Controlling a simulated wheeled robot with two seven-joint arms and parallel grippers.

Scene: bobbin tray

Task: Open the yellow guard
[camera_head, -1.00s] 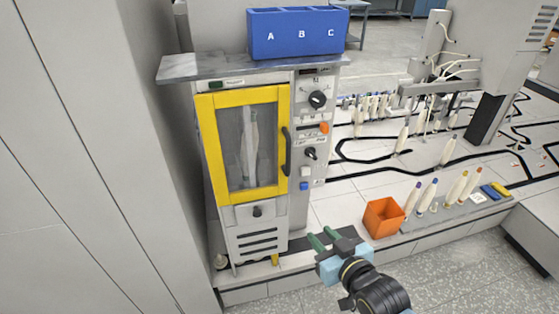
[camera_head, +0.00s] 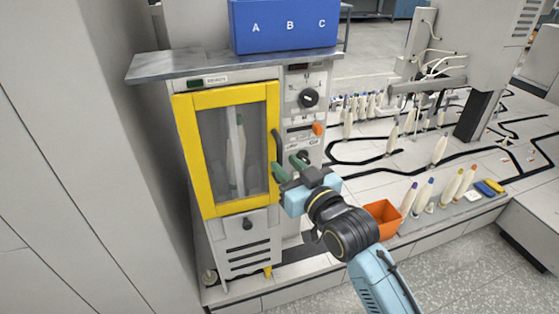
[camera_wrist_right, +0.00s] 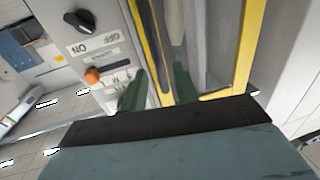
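The yellow guard (camera_head: 196,203) is a yellow-framed clear door on the front of the grey cabinet, and it is shut. Its dark curved handle (camera_head: 276,145) is on the right edge of the frame. My right gripper (camera_head: 289,166) is at the lower end of this handle, its green fingers apart. In the right wrist view the gripper (camera_wrist_right: 158,88) points at the guard's yellow edge (camera_wrist_right: 245,45), with one finger on each side of a dark strip, probably the handle. I cannot tell whether the fingers touch it. My left gripper is out of view.
A control panel with a black knob (camera_head: 308,98) and an orange switch (camera_head: 318,129) is right of the guard. A blue bin marked A, B, C (camera_head: 285,45) stands on top. An orange box (camera_head: 384,217) and several bobbins stand at right. A grey wall panel is close at left.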

